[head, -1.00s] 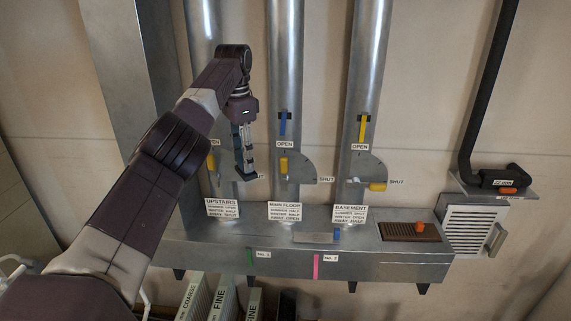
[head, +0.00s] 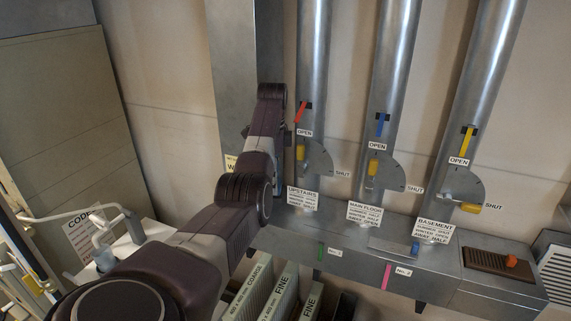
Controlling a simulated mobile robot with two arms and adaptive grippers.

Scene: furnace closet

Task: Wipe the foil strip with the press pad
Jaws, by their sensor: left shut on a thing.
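A flat silver strip (head: 388,247), which looks like the foil strip, lies on top of the long metal duct (head: 350,258). A small blue block (head: 415,248) stands at its right end. I cannot tell whether this block is the press pad. My right gripper is out of view.
Three pipes with yellow-handled dampers (head: 463,185) rise from the duct. Filters (head: 285,290) stand below. White pipes (head: 95,225) and a cabinet are at left.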

